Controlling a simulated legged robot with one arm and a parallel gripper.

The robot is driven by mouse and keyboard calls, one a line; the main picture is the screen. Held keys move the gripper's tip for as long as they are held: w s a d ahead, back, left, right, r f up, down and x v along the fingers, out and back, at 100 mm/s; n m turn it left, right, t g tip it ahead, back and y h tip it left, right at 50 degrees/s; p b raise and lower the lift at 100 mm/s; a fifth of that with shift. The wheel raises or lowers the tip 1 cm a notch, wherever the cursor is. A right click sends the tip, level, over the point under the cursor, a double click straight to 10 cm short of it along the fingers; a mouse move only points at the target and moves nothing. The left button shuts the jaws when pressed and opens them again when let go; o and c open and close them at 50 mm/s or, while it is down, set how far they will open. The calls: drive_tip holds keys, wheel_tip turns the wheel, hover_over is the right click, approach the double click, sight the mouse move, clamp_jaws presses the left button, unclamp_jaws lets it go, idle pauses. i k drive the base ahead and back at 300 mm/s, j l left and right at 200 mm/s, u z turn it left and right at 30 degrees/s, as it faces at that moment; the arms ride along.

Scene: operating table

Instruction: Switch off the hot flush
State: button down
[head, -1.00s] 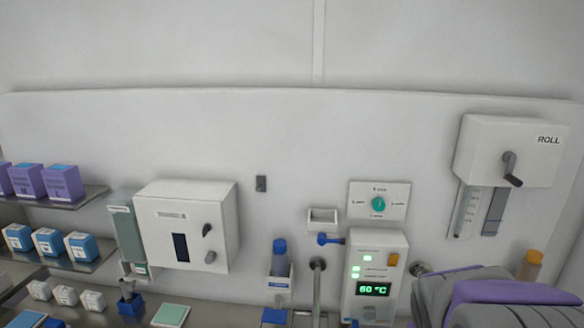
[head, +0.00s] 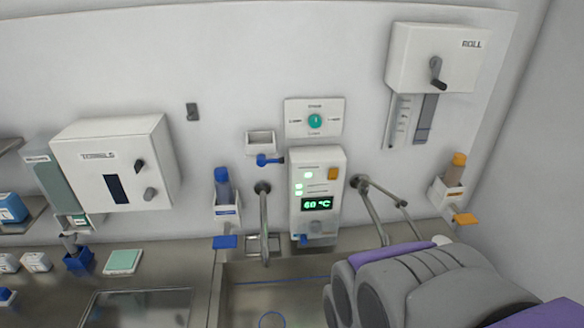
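A white wall unit (head: 317,165) stands above the sink in the head view. Its display (head: 315,204) reads 60 °C in green. Several green lights glow on its front, and an orange button (head: 332,173) sits at its upper right. A white panel (head: 299,108) with a round teal knob (head: 315,121) is on the wall just above the unit. Its small labels are too blurred to read. The grey and purple links of my arm fill the lower right. My gripper does not show, so its state is hidden.
A steel sink (head: 243,300) lies below the unit, with a curved tap (head: 264,225) to the left and metal levers (head: 375,205) to the right. Bottle dispensers stand at left (head: 225,190) and right (head: 453,180). A white dispenser (head: 118,165) hangs further left.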

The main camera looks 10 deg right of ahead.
sight(333, 173)
drive_tip(key=k+j+z, duration=0.2)
drive_tip(key=k+j, duration=0.15)
drive_tip(key=j, duration=0.25)
drive_tip(key=k+j+z, duration=0.1)
drive_tip(key=j, duration=0.3)
